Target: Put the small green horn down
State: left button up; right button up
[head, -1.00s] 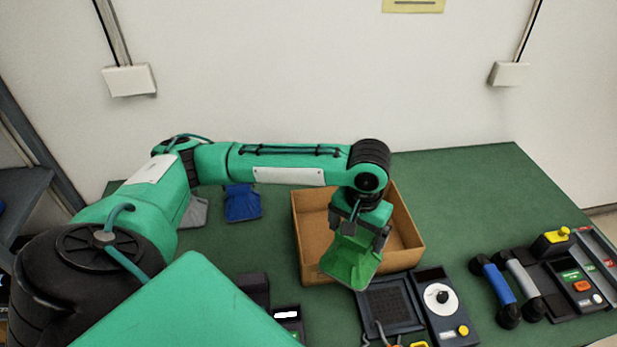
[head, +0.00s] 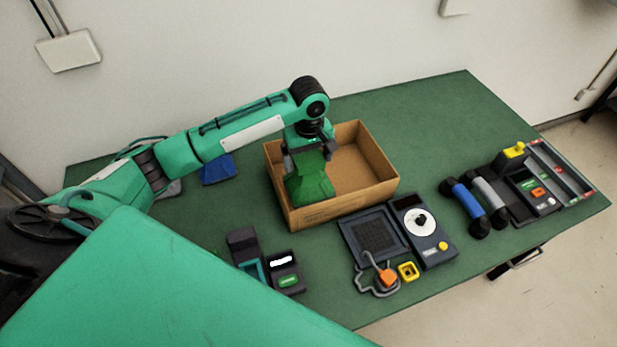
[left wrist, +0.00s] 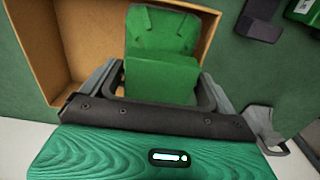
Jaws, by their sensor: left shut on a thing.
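The small green horn (head: 308,182) is held by my left gripper (head: 311,156), which is shut on it. In the head view the horn's wide end points down and overlaps the left front part of the open cardboard box (head: 345,204). I cannot tell whether its lower end is above the rim or inside. In the left wrist view the horn (left wrist: 160,72) sits between the fingers, with the box wall (left wrist: 75,35) to its left. My right gripper is not in view.
A dark panel with a white dial (head: 421,222), a dark grille unit (head: 374,234) and small dark boxes (head: 283,270) lie in front of the box. Blue and grey handles (head: 466,197) are at the right. A blue horn (head: 218,170) lies left. The green table (head: 430,120) is clear behind right.

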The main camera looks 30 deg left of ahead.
aim_at(309, 178)
pick_arm(q)
notch_tip(309, 178, down, 5)
jog(key=shift+r+p, duration=0.1)
jog(key=shift+p, duration=0.25)
notch_tip(309, 178, down, 3)
jog(key=shift+f+p, duration=0.2)
jog(key=shift+p, duration=0.2)
jog(key=shift+f, duration=0.4)
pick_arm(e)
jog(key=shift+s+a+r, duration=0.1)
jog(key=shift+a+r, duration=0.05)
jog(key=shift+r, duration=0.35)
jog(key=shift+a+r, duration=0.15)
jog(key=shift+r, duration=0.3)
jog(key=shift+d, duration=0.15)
pick_arm(q)
jog(key=o, duration=1.3)
jog(key=shift+f, duration=0.1)
